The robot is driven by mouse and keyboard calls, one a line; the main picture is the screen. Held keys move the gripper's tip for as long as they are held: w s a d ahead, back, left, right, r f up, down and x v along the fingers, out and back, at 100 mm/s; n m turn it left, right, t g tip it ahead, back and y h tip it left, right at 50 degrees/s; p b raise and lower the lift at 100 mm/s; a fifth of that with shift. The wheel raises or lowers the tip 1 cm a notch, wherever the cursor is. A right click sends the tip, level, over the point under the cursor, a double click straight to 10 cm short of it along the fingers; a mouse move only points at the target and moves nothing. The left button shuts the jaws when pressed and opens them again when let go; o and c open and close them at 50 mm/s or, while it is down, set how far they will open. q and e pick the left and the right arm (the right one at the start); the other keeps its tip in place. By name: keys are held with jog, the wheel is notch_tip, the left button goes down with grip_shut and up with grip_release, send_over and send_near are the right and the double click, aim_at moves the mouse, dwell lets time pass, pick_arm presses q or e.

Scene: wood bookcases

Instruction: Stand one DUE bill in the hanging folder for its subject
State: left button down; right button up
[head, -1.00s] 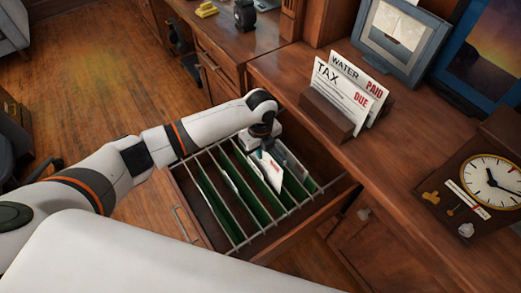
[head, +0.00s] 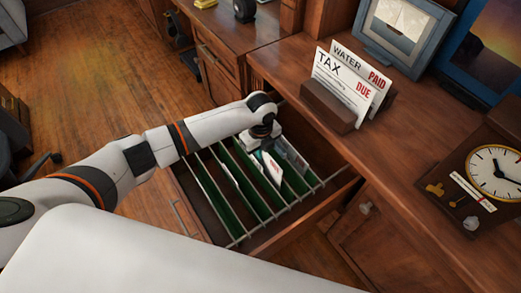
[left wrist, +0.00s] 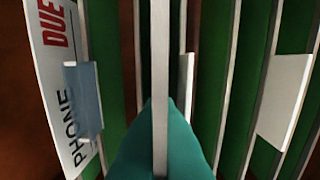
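My left gripper (head: 262,148) is down at the open drawer's hanging folders, near their right end. It appears shut on a white bill (head: 271,168) with red print, which hangs below it among the folders. In the left wrist view, the teal fingers (left wrist: 160,145) sit either side of a thin pale edge, which looks like this bill seen edge-on. At the left of that view a bill (left wrist: 58,75) reading PHONE and DUE stands tilted behind a blue-grey tab (left wrist: 82,100). Green folders (left wrist: 250,70) lie to the right. My right gripper is not in view.
On the desk a wooden holder (head: 325,104) carries a TAX DUE bill (head: 342,82) and a WATER PAID bill (head: 381,77). A clock (head: 494,172) and picture frames stand nearby. Metal rails (head: 228,198) cross the drawer.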

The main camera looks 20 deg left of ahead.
pick_arm(q)
jog(key=c, duration=1.6)
grip_release()
notch_tip(320, 180, up, 12)
jog(key=shift+p, duration=0.5)
